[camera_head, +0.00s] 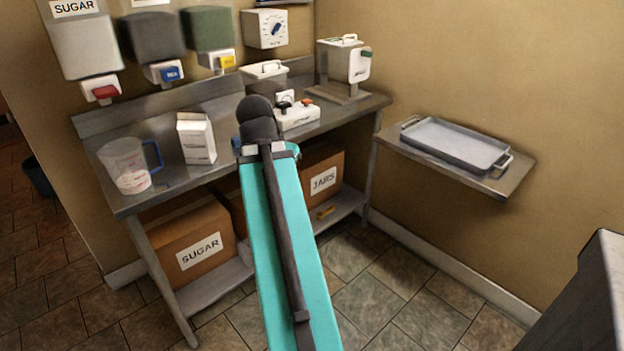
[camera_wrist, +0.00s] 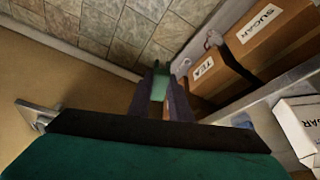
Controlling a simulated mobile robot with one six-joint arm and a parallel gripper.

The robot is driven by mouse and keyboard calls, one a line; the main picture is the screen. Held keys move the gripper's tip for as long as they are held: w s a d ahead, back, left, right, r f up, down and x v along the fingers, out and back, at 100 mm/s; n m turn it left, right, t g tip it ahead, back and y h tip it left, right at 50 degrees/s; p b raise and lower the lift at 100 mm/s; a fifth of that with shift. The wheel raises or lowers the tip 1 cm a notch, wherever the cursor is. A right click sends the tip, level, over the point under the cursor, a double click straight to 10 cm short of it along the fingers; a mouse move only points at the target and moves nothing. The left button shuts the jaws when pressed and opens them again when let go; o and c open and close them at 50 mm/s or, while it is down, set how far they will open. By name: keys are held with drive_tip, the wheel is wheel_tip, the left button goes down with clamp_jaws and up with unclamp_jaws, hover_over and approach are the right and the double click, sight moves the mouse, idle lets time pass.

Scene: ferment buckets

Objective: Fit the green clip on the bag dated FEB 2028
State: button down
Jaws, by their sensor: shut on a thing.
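My gripper (camera_wrist: 160,96) shows in the wrist view with its two dark fingers closed around a small green piece, which looks like the green clip (camera_wrist: 159,84). The clip stands out past the fingertips, over the brown wall and tiled floor behind. In the head view my teal arm reaches toward the bench and hides the gripper and clip. I can make out no bag dated FEB 2028 in either view.
A metal bench (camera_head: 170,190) holds a clear jug (camera_head: 124,168), a white carton (camera_head: 197,140) and a white device (camera_head: 297,116). Boxes marked SUGAR (camera_head: 190,235) and JARS (camera_head: 322,167) sit below. A tray (camera_head: 455,142) lies on the right shelf. Floor before the bench is clear.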

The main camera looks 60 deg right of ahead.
drive_tip(key=w+a+f+n+t+y, duration=0.1)
drive_tip(key=w+a+n, duration=0.4)
drive_tip(key=w+a, duration=0.4)
drive_tip(key=w+a+f+n+t+y, duration=0.1)
drive_tip(key=w+a+n, duration=0.5)
drive_tip(key=a, duration=1.2)
drive_tip(key=w+a+f+n+t+y, duration=0.1)
drive_tip(key=w+a+n, duration=0.4)
drive_tip(key=w+a, duration=0.8)
drive_tip(key=shift+a+t+y, duration=0.3)
drive_tip(key=shift+t+y, duration=0.2)
drive_tip(key=shift+y, duration=0.2)
drive_tip(key=shift+a, duration=0.1)
